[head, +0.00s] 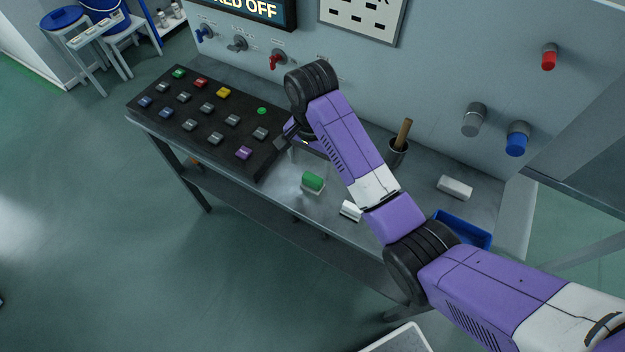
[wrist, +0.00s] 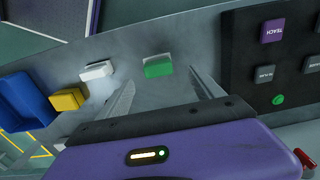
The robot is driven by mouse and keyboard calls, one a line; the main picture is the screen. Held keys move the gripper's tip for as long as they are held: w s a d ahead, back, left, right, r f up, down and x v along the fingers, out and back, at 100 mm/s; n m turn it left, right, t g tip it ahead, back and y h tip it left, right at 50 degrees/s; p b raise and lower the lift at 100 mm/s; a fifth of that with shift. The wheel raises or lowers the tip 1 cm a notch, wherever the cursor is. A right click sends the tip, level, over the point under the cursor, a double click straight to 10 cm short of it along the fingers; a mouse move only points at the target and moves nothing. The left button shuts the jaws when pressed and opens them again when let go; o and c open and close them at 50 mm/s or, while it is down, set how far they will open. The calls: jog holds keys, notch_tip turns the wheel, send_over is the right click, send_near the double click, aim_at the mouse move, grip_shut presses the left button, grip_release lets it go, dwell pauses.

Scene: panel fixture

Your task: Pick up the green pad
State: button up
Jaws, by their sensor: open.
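The green pad (head: 313,181) lies on the grey bench top, right of the black button panel, with a pale edge under it. It also shows in the wrist view (wrist: 158,66), a small block with a green face. My gripper (wrist: 161,77) is open and empty. In the wrist view its two fingers point toward the pad, which appears between and just beyond their tips, apart from both. In the head view my arm reaches over the bench and mostly hides the fingers.
A white block (wrist: 97,70), a yellow block (wrist: 68,98) and a blue bin (wrist: 24,101) stand left of the pad in the wrist view. The button panel (head: 190,147), a cup with a wooden handle (head: 397,151) and the wall with knobs bound the space.

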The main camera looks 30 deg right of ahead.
notch_tip(320, 180, down, 2)
jog(key=shift+s+f, duration=0.15)
jog(key=shift+d+f+p, duration=0.2)
jog(key=shift+f+p, duration=0.5)
jog(key=shift+f, duration=2)
jog(key=c, duration=1.5)
jog(key=shift+o, duration=0.2)
jog(key=shift+r, duration=0.1)
notch_tip(320, 180, up, 15)
jog(key=p, duration=0.3)
notch_tip(320, 180, up, 5)
send_over(313, 177)
